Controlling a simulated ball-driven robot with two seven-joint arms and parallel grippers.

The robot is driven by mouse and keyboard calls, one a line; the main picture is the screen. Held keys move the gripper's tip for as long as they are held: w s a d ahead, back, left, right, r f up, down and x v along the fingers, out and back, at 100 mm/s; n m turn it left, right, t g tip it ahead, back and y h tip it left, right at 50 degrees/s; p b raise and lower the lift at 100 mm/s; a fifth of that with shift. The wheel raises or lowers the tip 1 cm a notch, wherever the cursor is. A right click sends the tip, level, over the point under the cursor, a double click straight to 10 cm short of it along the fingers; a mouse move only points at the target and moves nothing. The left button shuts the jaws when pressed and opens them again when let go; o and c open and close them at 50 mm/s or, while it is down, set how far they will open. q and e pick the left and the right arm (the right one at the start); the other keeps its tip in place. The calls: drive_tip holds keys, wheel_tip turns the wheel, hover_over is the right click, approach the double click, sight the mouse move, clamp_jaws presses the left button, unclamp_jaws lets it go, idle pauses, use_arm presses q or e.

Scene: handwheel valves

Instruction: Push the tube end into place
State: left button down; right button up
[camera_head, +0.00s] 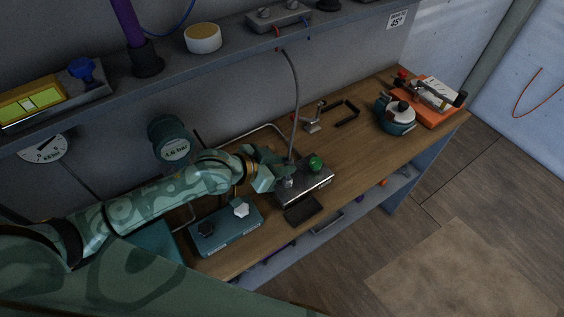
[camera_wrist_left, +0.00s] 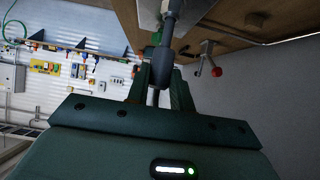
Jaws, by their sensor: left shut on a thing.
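A grey tube (camera_head: 296,92) hangs from the shelf down to my left gripper (camera_head: 284,170). The gripper is shut on the tube near its lower end, just above a metal box (camera_head: 304,184) with a green knob (camera_head: 316,163). In the left wrist view, the dark tube end (camera_wrist_left: 160,66) stands between the gripper fingers (camera_wrist_left: 160,86) and lines up with a grey fitting (camera_wrist_left: 174,8) on the box. Whether the tube end is fully seated in the fitting cannot be told. My right gripper is not in view.
A teal box (camera_head: 226,230) with dark and white knobs stands left of the metal box, and a dark pad (camera_head: 304,210) lies in front. A teal kettle-like pot (camera_head: 397,118) and an orange device (camera_head: 432,100) stand at the right.

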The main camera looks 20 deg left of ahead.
use_arm(q)
drive_tip(key=shift+f, duration=0.65)
drive_tip(key=c, duration=1.1)
unclamp_jaws()
drive_tip(key=shift+c, duration=0.2)
drive_tip(key=p+v, duration=0.2)
drive_tip(key=v, duration=1.4)
drive_tip(key=shift+s, duration=0.15)
drive_tip(key=shift+a, duration=0.15)
